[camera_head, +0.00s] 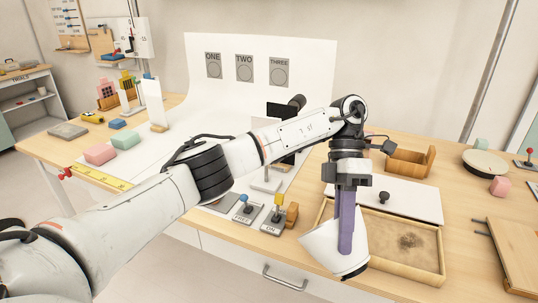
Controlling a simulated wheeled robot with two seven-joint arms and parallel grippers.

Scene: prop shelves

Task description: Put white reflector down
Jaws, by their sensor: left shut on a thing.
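My left arm reaches in from the left, and its gripper (347,222) points down over the front of the table. The gripper is shut on the white reflector (322,246), a white curved piece that hangs tilted over the left part of a shallow wooden tray (440,262) with a sandy bottom. The reflector hides part of the tray, and I cannot tell whether it touches the tray. My right gripper does not show.
A white lid with a dark knob (384,197) lies behind the tray. Small lever switches (243,211) stand left of the reflector. A wooden box (410,160) and a round dish (485,163) are at the back right. A white backdrop (225,105) with numbered cards stands behind my arm.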

